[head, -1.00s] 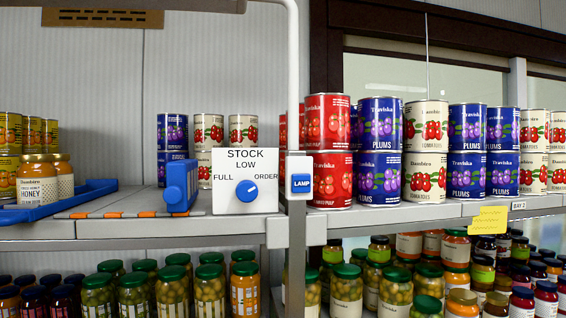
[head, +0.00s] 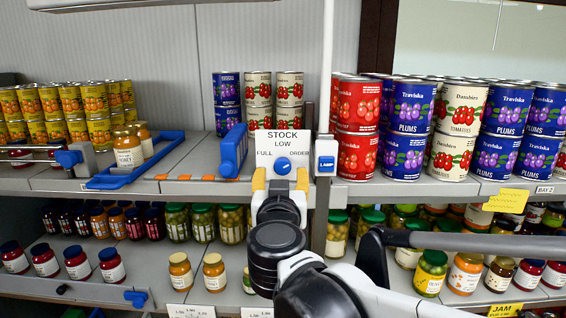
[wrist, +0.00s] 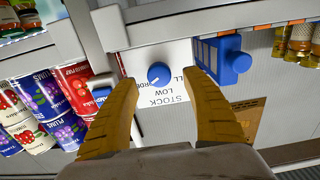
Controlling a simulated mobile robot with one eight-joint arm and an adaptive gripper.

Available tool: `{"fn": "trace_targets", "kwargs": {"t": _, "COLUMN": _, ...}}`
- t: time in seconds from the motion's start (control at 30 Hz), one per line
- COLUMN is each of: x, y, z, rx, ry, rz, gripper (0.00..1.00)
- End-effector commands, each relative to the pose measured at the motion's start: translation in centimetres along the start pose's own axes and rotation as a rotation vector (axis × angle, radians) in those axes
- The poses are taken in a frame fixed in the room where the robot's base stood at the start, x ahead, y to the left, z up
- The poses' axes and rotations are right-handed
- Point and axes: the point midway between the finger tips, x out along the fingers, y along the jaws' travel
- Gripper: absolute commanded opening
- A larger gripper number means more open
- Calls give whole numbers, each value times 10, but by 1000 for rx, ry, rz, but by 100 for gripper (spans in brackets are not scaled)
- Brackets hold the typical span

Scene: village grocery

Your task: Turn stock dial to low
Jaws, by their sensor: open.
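The stock dial (head: 283,166) is a round blue knob on a white panel (head: 262,146) marked FULL at left, LOW at top and ORDER at right. Its small white pointer seems to lean toward the ORDER side, between LOW and ORDER. In the wrist view, where the panel is upside down, the dial (wrist: 159,74) lies beyond and between the fingertips. My gripper (head: 281,181) is in front of the panel's lower part, with one yellow finger to each side of the dial. The fingers (wrist: 164,88) are apart and empty; I cannot tell any contact.
A blue LAMP switch (head: 326,163) sits on the post just right of the panel. Cans (head: 357,115) fill the shelf at right. Jars crowd the lower shelf.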

Motion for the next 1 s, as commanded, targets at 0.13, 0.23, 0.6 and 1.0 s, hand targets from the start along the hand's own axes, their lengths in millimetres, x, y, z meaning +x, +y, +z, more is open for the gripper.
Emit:
{"fn": "trace_targets", "kwargs": {"t": 0.13, "x": 28, "y": 1, "z": -2, "rx": 0, "ry": 0, "rz": 2, "gripper": 57}}
{"fn": "trace_targets", "kwargs": {"t": 0.23, "x": 41, "y": 0, "z": -2, "rx": 0, "ry": 0, "rz": 2, "gripper": 57}}
{"fn": "trace_targets", "kwargs": {"t": 0.6, "x": 51, "y": 0, "z": 0, "rx": 0, "ry": -1, "rz": 0, "gripper": 57}}
{"fn": "trace_targets", "kwargs": {"t": 1.0, "x": 51, "y": 0, "z": 0, "rx": -3, "ry": -1, "rz": 1, "gripper": 3}}
